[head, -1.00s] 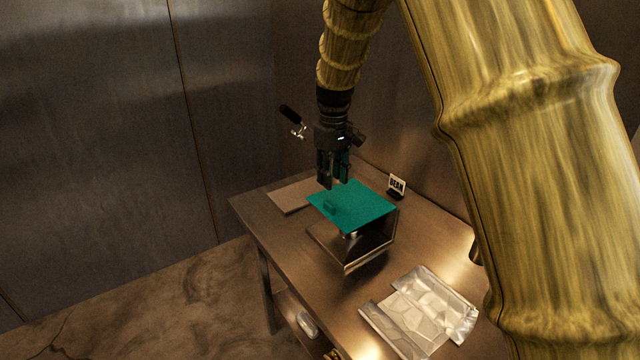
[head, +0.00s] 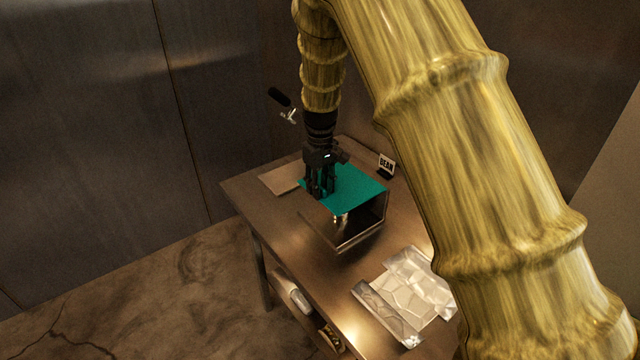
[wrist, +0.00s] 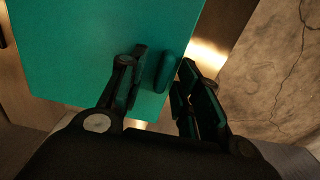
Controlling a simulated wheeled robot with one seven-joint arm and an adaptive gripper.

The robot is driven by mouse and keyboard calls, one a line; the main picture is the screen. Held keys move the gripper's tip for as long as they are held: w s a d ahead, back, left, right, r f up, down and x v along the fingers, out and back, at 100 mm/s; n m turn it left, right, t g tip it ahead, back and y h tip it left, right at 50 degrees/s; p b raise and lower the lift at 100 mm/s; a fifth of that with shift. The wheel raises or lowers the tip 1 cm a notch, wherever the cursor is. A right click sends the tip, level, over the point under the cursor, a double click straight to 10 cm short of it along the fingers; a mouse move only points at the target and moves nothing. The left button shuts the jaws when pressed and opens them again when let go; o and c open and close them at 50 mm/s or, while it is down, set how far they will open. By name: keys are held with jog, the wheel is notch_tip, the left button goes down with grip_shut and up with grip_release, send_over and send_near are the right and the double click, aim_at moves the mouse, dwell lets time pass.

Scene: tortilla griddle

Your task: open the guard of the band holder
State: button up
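The band holder (head: 358,242) is a boxy metal stand on the table, with dark open sides. Its guard is a flat teal plate (head: 352,188) lying level across the top. In the wrist view the teal guard (wrist: 95,45) fills the upper left, with a small raised teal handle (wrist: 167,72) near its edge. My gripper (head: 319,194) is at the guard's left edge, pointing down. In the wrist view my gripper (wrist: 163,88) is open, with a finger on each side of the handle and visible gaps. Whether a fingertip touches the guard cannot be told.
A beige board (head: 279,179) lies behind the holder at left. A small "BEAN" sign (head: 387,164) stands behind it at right. A crinkled, shiny tray (head: 408,293) lies in front. A white item (head: 293,292) and others are on the lower shelf. Bare table (head: 262,215) shows at left.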

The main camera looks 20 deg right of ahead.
jog(key=shift+w+f, duration=0.25)
jog(key=shift+w, duration=0.1)
jog(key=shift+s+a, duration=0.1)
jog(key=shift+s, duration=0.35)
jog(key=shift+s+r, duration=0.55)
jog(key=shift+s, duration=0.2)
jog(key=shift+c, duration=1.2)
jog(key=shift+w+f, duration=0.55)
jog(key=shift+w, duration=0.1)
grip_shut()
jog(key=shift+s+r, duration=0.2)
jog(key=shift+r, duration=0.05)
jog(key=shift+w, duration=0.1)
